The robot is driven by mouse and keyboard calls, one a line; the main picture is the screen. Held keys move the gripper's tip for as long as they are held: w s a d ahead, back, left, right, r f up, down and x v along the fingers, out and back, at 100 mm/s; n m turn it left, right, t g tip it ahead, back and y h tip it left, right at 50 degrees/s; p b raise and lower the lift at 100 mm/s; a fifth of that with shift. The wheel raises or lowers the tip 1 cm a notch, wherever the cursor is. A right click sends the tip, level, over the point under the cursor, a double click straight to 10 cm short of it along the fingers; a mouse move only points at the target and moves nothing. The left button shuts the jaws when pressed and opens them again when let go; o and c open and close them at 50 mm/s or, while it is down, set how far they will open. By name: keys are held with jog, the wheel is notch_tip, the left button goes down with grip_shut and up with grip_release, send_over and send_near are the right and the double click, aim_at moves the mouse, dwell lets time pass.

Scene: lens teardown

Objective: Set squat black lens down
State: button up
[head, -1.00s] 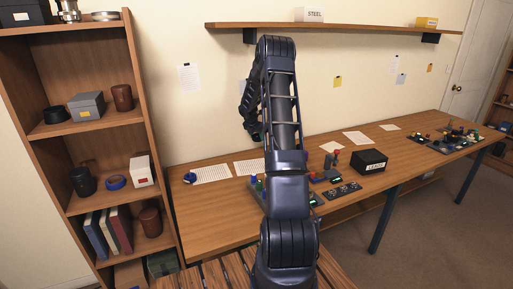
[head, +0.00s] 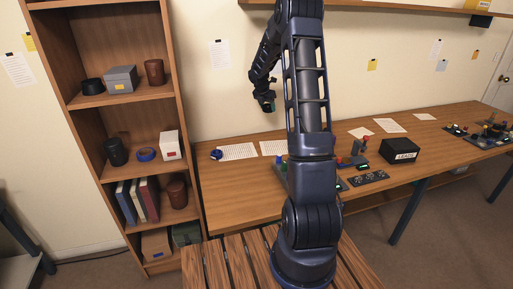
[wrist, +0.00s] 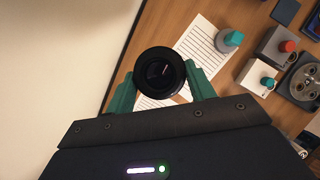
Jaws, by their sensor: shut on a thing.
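The squat black lens (wrist: 160,74) is between the green fingers of my gripper (wrist: 161,88) in the wrist view, its round glass end facing the camera. The fingers are shut on its sides. Behind it, lower down, are the wooden bench (wrist: 172,22) and a lined sheet (wrist: 203,42). In the head view my gripper (head: 267,104) hangs in front of the wall, above the back of the bench (head: 235,190). The lens cannot be made out clearly there.
A bookcase at left holds a grey box (head: 121,79), a black cup (head: 116,152) and a blue ring (head: 146,154). The bench bears sheets, a blue roll (head: 216,155), a LEADS box (head: 400,151) and small devices. Its front left is clear. A slatted wooden surface (head: 225,262) is nearer.

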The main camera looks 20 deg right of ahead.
send_over(256, 147)
jog(key=s+a, duration=0.1)
jog(key=shift+n, duration=0.4)
jog(key=f, duration=2)
jog(key=shift+s+a, duration=0.15)
jog(key=shift+a, duration=0.1)
jog(key=o, duration=1)
